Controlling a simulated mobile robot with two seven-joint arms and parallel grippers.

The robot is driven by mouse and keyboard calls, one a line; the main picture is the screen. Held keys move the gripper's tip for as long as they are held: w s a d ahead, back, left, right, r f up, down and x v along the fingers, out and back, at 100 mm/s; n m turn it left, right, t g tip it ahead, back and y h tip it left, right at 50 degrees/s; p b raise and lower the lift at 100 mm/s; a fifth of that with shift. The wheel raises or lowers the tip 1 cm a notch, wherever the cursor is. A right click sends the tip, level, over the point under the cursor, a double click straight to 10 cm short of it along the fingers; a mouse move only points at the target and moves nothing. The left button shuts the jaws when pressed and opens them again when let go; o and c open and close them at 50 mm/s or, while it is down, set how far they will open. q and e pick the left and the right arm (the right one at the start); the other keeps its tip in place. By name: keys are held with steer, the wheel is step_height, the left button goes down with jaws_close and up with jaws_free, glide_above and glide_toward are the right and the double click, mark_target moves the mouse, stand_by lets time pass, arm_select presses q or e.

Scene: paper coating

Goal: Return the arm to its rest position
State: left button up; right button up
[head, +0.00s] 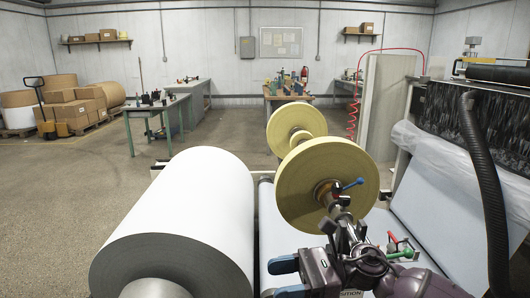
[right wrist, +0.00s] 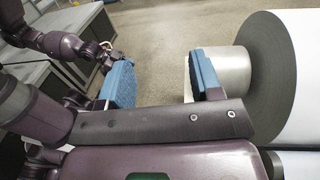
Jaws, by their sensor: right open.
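My right gripper (head: 287,278) is at the bottom of the head view, low and just right of the large white paper roll (head: 190,215). Its two blue fingers are apart with nothing between them. The right wrist view also shows my right gripper (right wrist: 163,78) open, with the grey roll core (right wrist: 235,70) behind one finger. Purple links of mine show at that view's upper left, but I cannot make out a left gripper there. None shows in the head view.
A yellow roll (head: 322,190) on a shaft stands close ahead of my right arm, with a blue-handled lever (head: 350,185). A black hose (head: 485,190) hangs at the right beside the coating machine. Open floor (head: 60,205) lies to the left.

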steer(key=s+d+f+n+t+h+p, duration=0.1)
steer(key=s+d+f+n+t+h, duration=0.2)
steer(key=d+f+n+t+h, duration=0.95)
steer(key=s+d+r+n+t+y+p, duration=0.2)
steer(key=n+t, duration=0.6)
steer(key=n, duration=1.3)
arm_select(q)
step_height(320, 180, up, 4)
steer(key=shift+w+f+t+p, duration=0.1)
steer(key=shift+t+p, duration=0.2)
steer(key=shift+p, duration=0.2)
arm_select(e)
steer(key=s+d+f+m+g+h, duration=0.3)
steer(key=s+d+f+m, duration=0.1)
steer(key=s+f+m, duration=0.3)
steer(key=s+d+f+m+g+h, duration=0.3)
steer(key=s+d+f+m+h, duration=0.1)
steer(key=s+f+m, duration=0.3)
steer(key=s+d+m, duration=0.1)
steer(key=s+m, duration=0.1)
steer(key=s, duration=0.2)
steer(key=shift+s+d+f+g, duration=0.15)
steer(key=shift+s+d+g, duration=0.15)
steer(key=shift+s+g, duration=0.1)
arm_select(q)
steer(key=shift+w, duration=0.1)
